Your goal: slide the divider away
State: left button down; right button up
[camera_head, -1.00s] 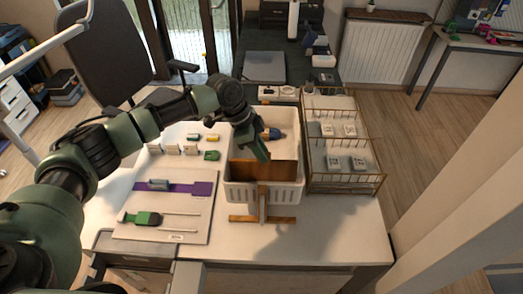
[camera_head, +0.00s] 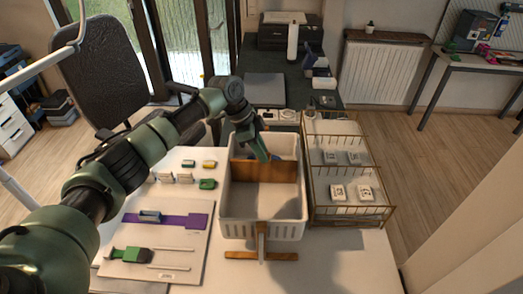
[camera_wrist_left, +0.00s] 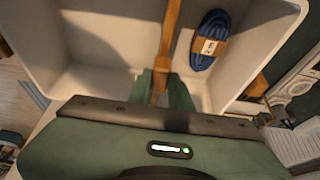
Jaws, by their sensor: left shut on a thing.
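The divider (camera_head: 264,171) is a brown upright board across the white crate (camera_head: 262,231), nearer its back wall. Bare crate floor shows in front of it. My left gripper (camera_head: 264,155) is over the divider's top edge. In the left wrist view, the gripper (camera_wrist_left: 163,88) has its green fingers on both sides of the divider (camera_wrist_left: 169,45), shut on it. A blue cord bundle (camera_wrist_left: 206,35) with a tan paper band lies in the crate beside the divider. In the head view the divider and gripper mostly hide it. My right gripper is not in view.
A wire rack (camera_head: 345,215) with small labelled packets stands close to the crate's right. A wooden stand (camera_head: 262,256) is at the crate's front. A board (camera_head: 185,232) with a purple strip and several small blocks lie to the left.

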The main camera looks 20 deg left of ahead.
pick_arm(q)
jog(key=shift+s+d+r, duration=0.1)
jog(key=shift+s+r, duration=0.05)
jog(key=shift+s, duration=0.05)
jog(key=c, duration=1.3)
grip_release()
jog(key=shift+w, duration=0.2)
jog(key=shift+a+r, duration=0.25)
jog(key=b+v, duration=0.2)
jog(key=v, duration=0.5)
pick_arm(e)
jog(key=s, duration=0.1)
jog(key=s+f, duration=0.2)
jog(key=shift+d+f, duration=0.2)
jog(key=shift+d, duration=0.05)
